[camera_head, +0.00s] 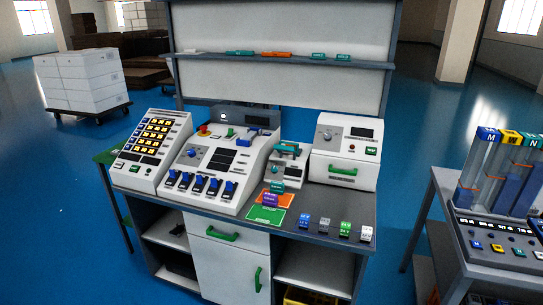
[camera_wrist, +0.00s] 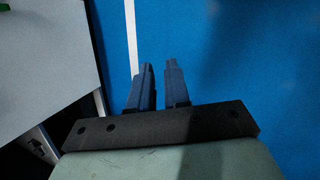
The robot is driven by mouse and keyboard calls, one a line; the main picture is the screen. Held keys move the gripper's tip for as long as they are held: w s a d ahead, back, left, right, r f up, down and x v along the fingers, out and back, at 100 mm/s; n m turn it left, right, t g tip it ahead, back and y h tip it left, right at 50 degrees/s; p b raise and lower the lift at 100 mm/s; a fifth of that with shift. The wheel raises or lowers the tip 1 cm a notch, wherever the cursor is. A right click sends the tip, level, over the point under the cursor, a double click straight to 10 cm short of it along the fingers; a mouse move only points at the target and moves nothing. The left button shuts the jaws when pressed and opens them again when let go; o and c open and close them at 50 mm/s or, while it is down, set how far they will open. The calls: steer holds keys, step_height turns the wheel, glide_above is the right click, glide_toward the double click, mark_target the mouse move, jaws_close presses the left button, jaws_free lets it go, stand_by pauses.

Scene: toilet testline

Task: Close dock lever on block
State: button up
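A small white dock-like unit (camera_head: 285,176) stands on the workbench in the head view, between the large sloped console and the white drawer box. A teal lever-like part (camera_head: 287,149) sits at its top; its exact angle is too small to tell. A teal block (camera_head: 278,187) and a purple block (camera_head: 270,200) are just in front of the unit. I cannot tell whether a block is inside it. My gripper (camera_wrist: 158,68) shows only in the wrist view. Its two dark blue fingers stand a little apart, with blue floor visible between them. It is empty and away from the unit.
The sloped console (camera_head: 215,165) has several blue switches and a blue handle. Several small coloured blocks (camera_head: 325,225) line the bench's front right. The drawer box (camera_head: 345,155) stands behind them. A side table with tubes (camera_head: 500,225) is at right. Blue floor (camera_wrist: 240,60) is clear below my gripper.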

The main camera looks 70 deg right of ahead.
steer(key=w+d+r, duration=0.1)
steer(key=d, duration=0.2)
steer(key=w+d+r+t+h, duration=0.1)
steer(key=w+d+r, duration=0.1)
steer(key=d, duration=0.1)
steer(key=w+d+r+h, duration=0.1)
steer(key=d+r, duration=0.1)
steer(key=d, duration=0.1)
steer(key=shift+w+d+r+n+t, duration=0.25)
steer(key=shift+n+t, duration=0.05)
jaws_close()
steer(key=w+d+r+n+t+h, duration=0.2)
steer(key=d+r+h, duration=0.4)
steer(key=d+r, duration=1.5)
steer(key=s+d+r+n+h, duration=0.25)
steer(key=s+d+r, duration=0.25)
steer(key=d+r, duration=0.45)
steer(key=s+d+r+n+h, duration=0.2)
steer(key=s+d+r+h, duration=0.2)
steer(key=d+r, duration=0.6)
steer(key=s+d+f+n+g, duration=0.1)
steer(key=s+d+f+n, duration=0.1)
steer(key=s+d+n, duration=0.3)
steer(key=shift+s+d+n+h, duration=0.3)
steer(key=shift+d+n+h, duration=0.05)
steer(key=shift+d+n, duration=1.85)
steer(key=shift+d, duration=0.25)
